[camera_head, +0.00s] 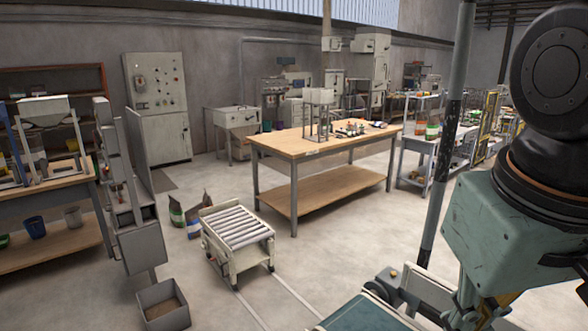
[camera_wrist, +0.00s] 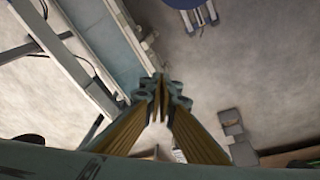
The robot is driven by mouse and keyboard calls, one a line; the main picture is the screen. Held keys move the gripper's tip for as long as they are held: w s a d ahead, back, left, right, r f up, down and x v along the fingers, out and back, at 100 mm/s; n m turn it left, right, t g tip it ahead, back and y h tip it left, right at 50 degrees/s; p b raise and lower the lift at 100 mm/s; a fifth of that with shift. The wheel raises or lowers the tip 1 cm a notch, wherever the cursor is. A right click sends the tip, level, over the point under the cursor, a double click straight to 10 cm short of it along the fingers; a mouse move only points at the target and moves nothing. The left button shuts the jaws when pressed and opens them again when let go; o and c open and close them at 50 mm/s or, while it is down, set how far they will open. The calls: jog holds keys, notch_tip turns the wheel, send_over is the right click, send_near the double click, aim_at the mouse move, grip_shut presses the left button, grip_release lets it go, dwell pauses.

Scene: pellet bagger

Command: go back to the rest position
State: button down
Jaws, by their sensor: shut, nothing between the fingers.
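My gripper (camera_wrist: 159,88) shows in the wrist view, its two fingers meeting at the centre of the picture. It is shut and empty, and points down over the grey floor and the edge of a long blue-grey surface. In the head view my arm fills the right side, with a dark round joint above a green-grey link. The fingertips cannot be made out clearly in the head view.
A roller cart (camera_head: 238,228) stands on the open floor, near a wooden workbench (camera_head: 275,146). A grey bin (camera_head: 163,307) sits at the lower left. A dark post (camera_head: 446,150) rises close to my arm.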

jog(key=shift+m+t+y, duration=0.3)
jog(key=shift+m+t, duration=0.1)
jog(key=shift+t, duration=0.2)
jog(key=shift+s+a+r, duration=0.15)
jog(key=shift+s+r, duration=0.1)
jog(key=shift+s, duration=0.45)
jog(key=shift+s+a+r, duration=0.2)
jog(key=shift+s+r, duration=0.05)
jog(key=shift+s, duration=0.5)
jog(key=shift+s+a+r, duration=0.15)
jog(key=shift+s+r, duration=0.1)
jog(key=shift+s, duration=0.45)
